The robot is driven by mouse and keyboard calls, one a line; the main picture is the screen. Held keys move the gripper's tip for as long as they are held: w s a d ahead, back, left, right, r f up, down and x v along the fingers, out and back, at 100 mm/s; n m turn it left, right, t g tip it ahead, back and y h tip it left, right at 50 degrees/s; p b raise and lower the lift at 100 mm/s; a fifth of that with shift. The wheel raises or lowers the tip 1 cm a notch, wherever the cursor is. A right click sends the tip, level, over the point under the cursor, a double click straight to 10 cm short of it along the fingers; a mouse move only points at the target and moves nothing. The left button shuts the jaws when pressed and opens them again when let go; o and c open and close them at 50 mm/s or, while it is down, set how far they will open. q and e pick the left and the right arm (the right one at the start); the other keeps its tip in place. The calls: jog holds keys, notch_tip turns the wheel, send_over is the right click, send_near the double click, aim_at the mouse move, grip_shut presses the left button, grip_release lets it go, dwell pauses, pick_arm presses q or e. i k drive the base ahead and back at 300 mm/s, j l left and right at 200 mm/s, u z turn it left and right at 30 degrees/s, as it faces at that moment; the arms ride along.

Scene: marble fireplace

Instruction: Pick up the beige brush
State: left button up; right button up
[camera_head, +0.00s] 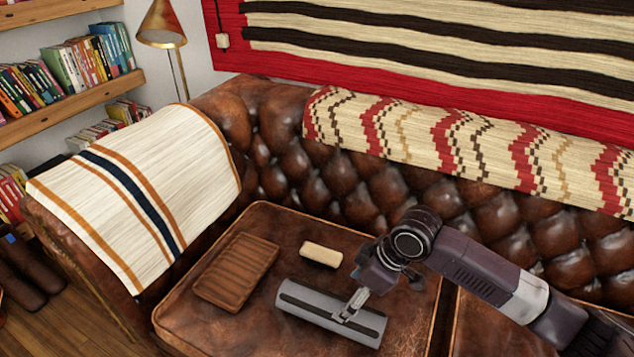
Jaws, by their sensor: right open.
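A small beige block, the beige brush (321,254), lies on the brown leather sofa seat, between a brown ribbed item and my right arm. My right gripper (352,304) is open, in front and to the right of the brush, and overlaps a grey long item in the picture. It appears apart from the brush, and its jaws are partly hidden by its own body. I cannot tell its height above the seat. My left gripper is out of view.
The grey long item (300,303) lies in front of the brush. The brown ribbed item (237,271) lies to its left. The tufted sofa back (352,190) rises behind. The armrest with a striped blanket (150,190) is at left. Bare seat (280,228) shows behind the items.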

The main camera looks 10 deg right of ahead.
aim_at(327, 258)
jog(key=k, duration=1)
